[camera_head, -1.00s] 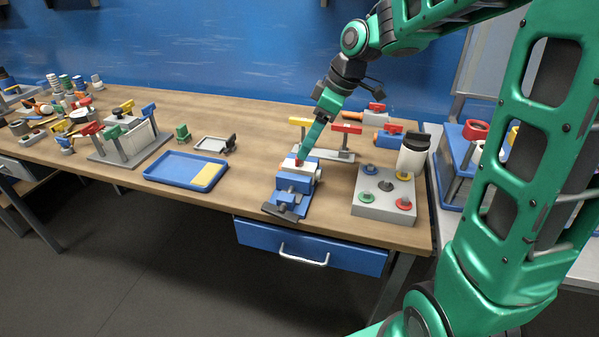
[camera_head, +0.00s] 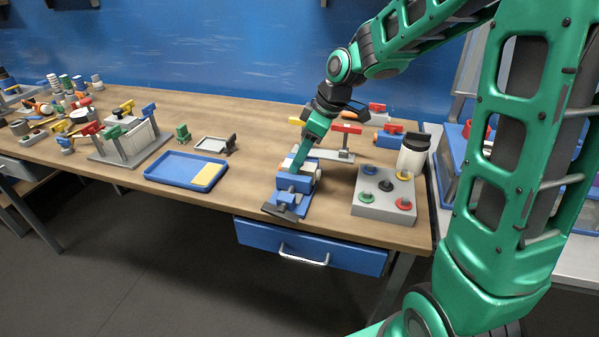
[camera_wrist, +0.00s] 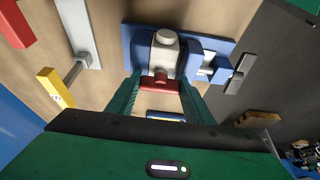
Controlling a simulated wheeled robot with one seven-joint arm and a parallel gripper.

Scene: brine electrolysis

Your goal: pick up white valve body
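The white valve body (camera_wrist: 164,58) shows in the wrist view, with a round white boss on top and a red stub on the side towards me. It sits in a blue vise (camera_wrist: 138,45), which also stands near the front edge of the workbench in the head view (camera_head: 291,198). My gripper (camera_wrist: 160,80) is open. Its two green fingers reach to the valve body's near side, one on each side of the red stub. I cannot tell whether they touch it. In the head view my gripper (camera_head: 295,168) is low over the vise and hides most of the valve body.
A grey block with coloured knobs (camera_head: 384,208) and a white bottle with a black top (camera_head: 413,155) stand right of the vise. A stand with red and yellow handles (camera_head: 346,128) is close behind. A blue tray (camera_head: 165,181) lies left, with bare bench between.

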